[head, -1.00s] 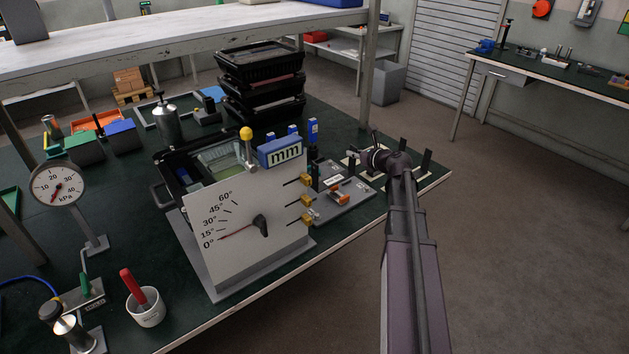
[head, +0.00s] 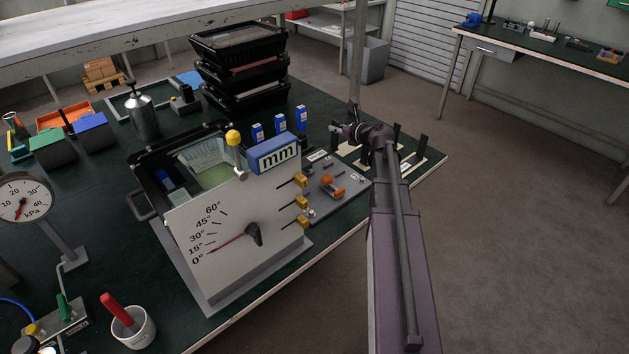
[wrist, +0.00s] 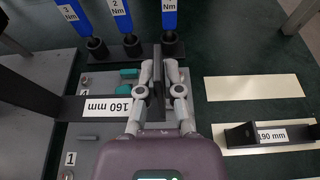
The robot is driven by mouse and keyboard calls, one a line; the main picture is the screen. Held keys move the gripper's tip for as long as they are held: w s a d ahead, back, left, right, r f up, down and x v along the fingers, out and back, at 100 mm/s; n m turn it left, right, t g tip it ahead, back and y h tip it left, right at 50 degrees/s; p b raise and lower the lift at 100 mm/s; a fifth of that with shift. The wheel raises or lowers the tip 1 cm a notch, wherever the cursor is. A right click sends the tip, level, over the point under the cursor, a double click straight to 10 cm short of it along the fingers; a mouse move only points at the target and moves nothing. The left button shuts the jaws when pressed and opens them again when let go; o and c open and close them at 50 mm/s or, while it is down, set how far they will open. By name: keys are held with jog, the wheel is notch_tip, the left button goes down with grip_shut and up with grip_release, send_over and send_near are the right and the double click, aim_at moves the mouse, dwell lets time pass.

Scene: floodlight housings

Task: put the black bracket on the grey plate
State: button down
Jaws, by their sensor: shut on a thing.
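My gripper (wrist: 158,80) is shut on an upright end of the black bracket (wrist: 72,108), labelled 160 mm. The bracket's flat part runs left from the fingers to another dark upright at the left edge of the wrist view. The grey plate (wrist: 92,150) lies beneath the bracket in that view, with number labels and teal pieces on it; the gap between them is hard to judge. In the head view my gripper (head: 343,130) is beyond the grey plate (head: 345,203), which carries an orange part. The held bracket is hard to make out there.
Three blue torque drivers (wrist: 122,12) stand in black sockets just beyond the gripper. To the right are an empty cream plate (wrist: 255,88) and another black bracket (wrist: 240,135), labelled 190 mm, on a cream plate. The mm gauge panel (head: 225,215) and black bin (head: 140,205) stand left.

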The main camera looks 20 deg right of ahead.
aim_at(334, 147)
jog(key=shift+a+f, duration=0.1)
jog(key=shift+f, duration=0.05)
notch_tip(334, 147, down, 6)
jog(key=b, duration=0.6)
dwell(0.4)
jog(key=shift+f+b, duration=1.9)
jog(key=shift+b, duration=0.1)
jog(key=shift+f, duration=0.1)
jog(key=c, duration=1.2)
grip_release()
jog(key=shift+c, duration=0.2)
jog(key=o, duration=0.4)
jog(key=shift+o, duration=0.2)
